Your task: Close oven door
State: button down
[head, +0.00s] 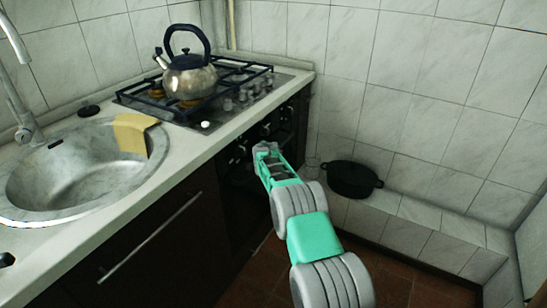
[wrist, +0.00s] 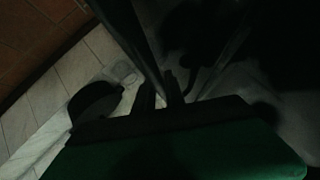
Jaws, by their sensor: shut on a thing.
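The dark oven (head: 240,195) is built into the counter below the hob in the head view. Its front is in deep shadow, so how far its door stands open is hard to tell. My gripper (head: 264,150) is at the oven front, at about the height of its upper part. In the wrist view my gripper's fingers (wrist: 161,98) are shut on a long dark edge, which appears to be the oven door (wrist: 133,42). Whether they hold its rim or its handle cannot be told.
A kettle (head: 190,75) stands on the hob (head: 235,98). A sink (head: 75,175) with a yellow cloth (head: 132,133) is at left. A black pot (head: 352,180) sits on a tiled ledge (head: 410,212) right of my arm. Brown floor (head: 255,278) lies below.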

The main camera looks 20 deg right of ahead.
jog(key=shift+w+a+r, duration=0.2)
jog(key=shift+r, duration=0.1)
jog(key=c, duration=1.7)
grip_release()
jog(key=shift+a, duration=0.15)
jog(key=p+v, duration=0.1)
jog(key=v, duration=0.6)
jog(key=shift+s, duration=0.4)
jog(key=s+a+r+n+g+y+p, duration=0.25)
jog(key=s+r+n+p, duration=0.25)
jog(key=s+r+p, duration=1.05)
jog(key=s+a+r+n+g+p, duration=0.1)
jog(key=s+r, duration=0.3)
jog(key=s, duration=0.7)
jog(key=s+a+r+n+g+p, duration=0.1)
jog(key=s+r+n+g+p, duration=0.1)
jog(key=s, duration=0.9)
jog(key=s+a+r+n+g+p, duration=0.1)
jog(key=s+r+n, duration=0.3)
jog(key=s, duration=0.7)
jog(key=shift+a+r+p, duration=0.35)
jog(key=shift+a+r, duration=0.15)
jog(key=shift+r, duration=0.35)
